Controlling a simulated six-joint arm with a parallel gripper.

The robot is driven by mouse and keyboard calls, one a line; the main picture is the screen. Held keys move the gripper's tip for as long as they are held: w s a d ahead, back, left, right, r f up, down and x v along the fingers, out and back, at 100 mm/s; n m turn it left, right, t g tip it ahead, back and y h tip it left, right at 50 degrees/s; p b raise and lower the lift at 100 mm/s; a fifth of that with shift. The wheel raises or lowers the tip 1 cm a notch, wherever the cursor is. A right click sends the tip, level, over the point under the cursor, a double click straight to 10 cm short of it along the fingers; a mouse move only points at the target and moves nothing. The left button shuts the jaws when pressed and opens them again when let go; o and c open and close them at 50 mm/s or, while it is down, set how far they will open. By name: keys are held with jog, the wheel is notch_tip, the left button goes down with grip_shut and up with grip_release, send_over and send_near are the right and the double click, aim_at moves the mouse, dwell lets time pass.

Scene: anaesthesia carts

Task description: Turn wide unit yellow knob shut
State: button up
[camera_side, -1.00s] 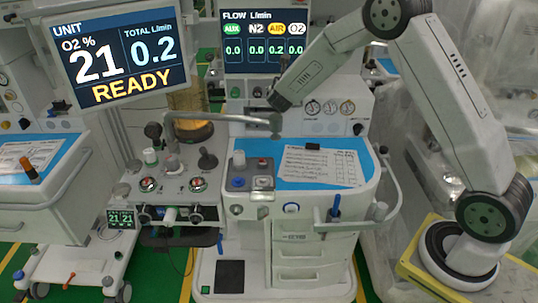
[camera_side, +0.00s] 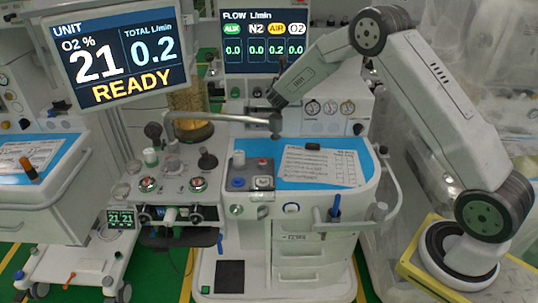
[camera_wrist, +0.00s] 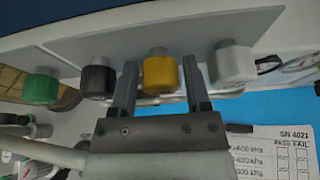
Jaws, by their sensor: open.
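The yellow knob (camera_wrist: 161,73) is in a row with a green knob (camera_wrist: 40,87), a black knob (camera_wrist: 97,80) and a white knob (camera_wrist: 232,63) on a grey panel in the wrist view. My gripper (camera_wrist: 160,68) is open. Its two fingers appear on either side of the yellow knob, with a small gap on each side; contact is not seen. In the side view the knobs and my fingertips are hidden or too small to tell. The flow screen (camera_side: 265,42) shows AIR at 0.2 and the others at 0.0.
The unit screen (camera_side: 120,52) reads 21, total 0.2, READY. Below is a blue worktop (camera_side: 345,172) with a paper sheet (camera_side: 318,166). The black and white knobs flank my fingers closely.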

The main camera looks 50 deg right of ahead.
grip_shut()
jog(key=shift+m, duration=0.6)
grip_release()
jog(key=shift+s+r, duration=0.1)
jog(key=shift+v, duration=3.8)
jog(key=shift+s+d, duration=0.1)
